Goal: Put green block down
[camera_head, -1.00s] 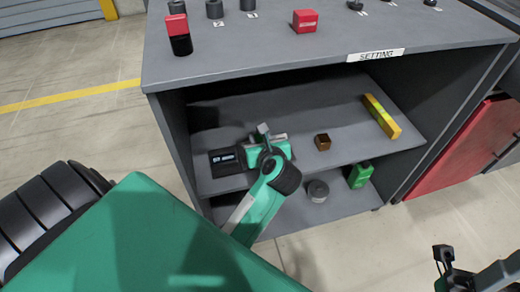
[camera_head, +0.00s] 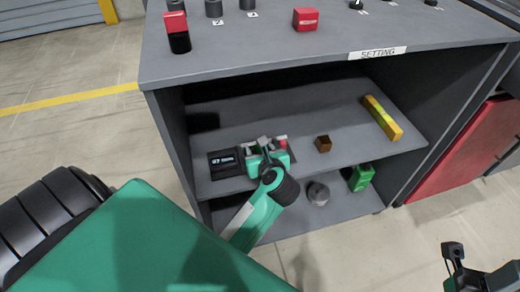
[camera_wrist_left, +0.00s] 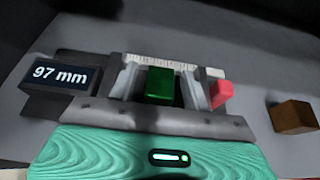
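My left gripper (camera_head: 268,143) is over the left part of the middle shelf (camera_head: 330,95). In the left wrist view, its two grey fingers (camera_wrist_left: 166,88) stand apart on either side of a green block (camera_wrist_left: 160,86). A gap shows between the block and each finger, so the gripper is open. The block's underside is hidden, and my gripper hides the block in the head view. My right gripper (camera_head: 453,258) is at the lower right, away from the shelves; its finger opening is unclear.
A black box reading 97 mm (camera_wrist_left: 60,76) is left of the gripper. A red block (camera_wrist_left: 221,95) is close right; a brown cube (camera_head: 323,144) and yellow bar (camera_head: 382,118) lie farther right. Below are a green item (camera_head: 361,177) and grey cylinder (camera_head: 318,193).

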